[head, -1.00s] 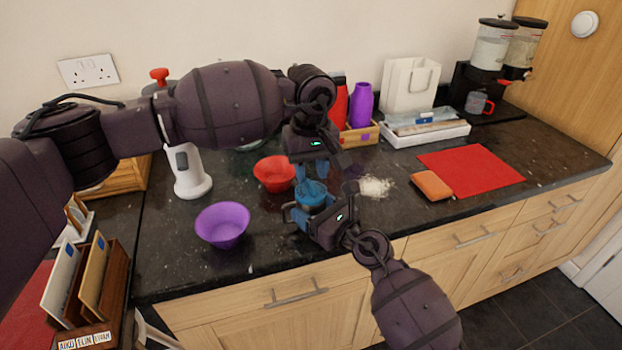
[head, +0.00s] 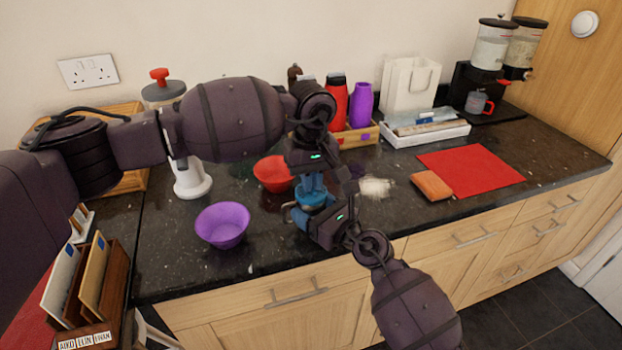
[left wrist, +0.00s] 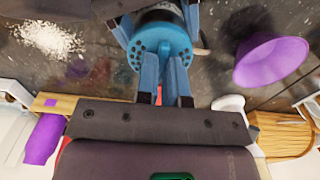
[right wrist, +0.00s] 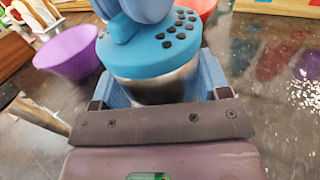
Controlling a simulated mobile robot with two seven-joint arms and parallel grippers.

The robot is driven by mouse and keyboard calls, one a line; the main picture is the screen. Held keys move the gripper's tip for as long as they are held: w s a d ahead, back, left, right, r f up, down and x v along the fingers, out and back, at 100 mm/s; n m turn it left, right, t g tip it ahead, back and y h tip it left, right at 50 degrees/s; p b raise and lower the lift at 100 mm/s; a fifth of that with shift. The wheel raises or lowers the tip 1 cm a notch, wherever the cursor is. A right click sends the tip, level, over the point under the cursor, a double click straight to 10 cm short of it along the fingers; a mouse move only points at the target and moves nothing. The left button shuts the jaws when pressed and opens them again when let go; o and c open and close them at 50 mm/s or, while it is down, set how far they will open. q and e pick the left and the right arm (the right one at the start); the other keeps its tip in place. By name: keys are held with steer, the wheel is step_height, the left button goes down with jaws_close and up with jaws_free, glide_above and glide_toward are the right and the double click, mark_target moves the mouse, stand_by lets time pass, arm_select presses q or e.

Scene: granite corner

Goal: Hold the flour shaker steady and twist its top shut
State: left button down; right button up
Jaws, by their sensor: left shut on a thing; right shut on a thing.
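The flour shaker has a metal body (right wrist: 165,85) and a blue top (right wrist: 150,55) with dark holes; it stands upright on the dark counter. In the head view its blue top (head: 313,197) shows between my grippers. My right gripper (right wrist: 165,88) is shut around the metal body from the near side. My left gripper (left wrist: 163,60) comes down from above and is shut on the blue top, which shows in the left wrist view (left wrist: 160,45). My left gripper (head: 312,185) hides part of the top in the head view, and my right gripper (head: 308,218) hides most of the body.
A purple bowl (head: 222,225) and a red bowl (head: 272,174) stand left of the shaker. Spilled flour (head: 376,187) lies to its right, then an orange sponge (head: 431,186) and a red mat (head: 470,171). Red and purple bottles (head: 361,105) stand behind.

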arm_select(q)
steer(key=shift+n, duration=0.3)
steer(key=n, duration=0.8)
steer(key=shift+n, duration=0.4)
steer(key=n, duration=0.4)
steer(key=shift+n, duration=2.2)
steer(key=c, duration=1.2)
jaws_free()
steer(key=shift+r, duration=0.1)
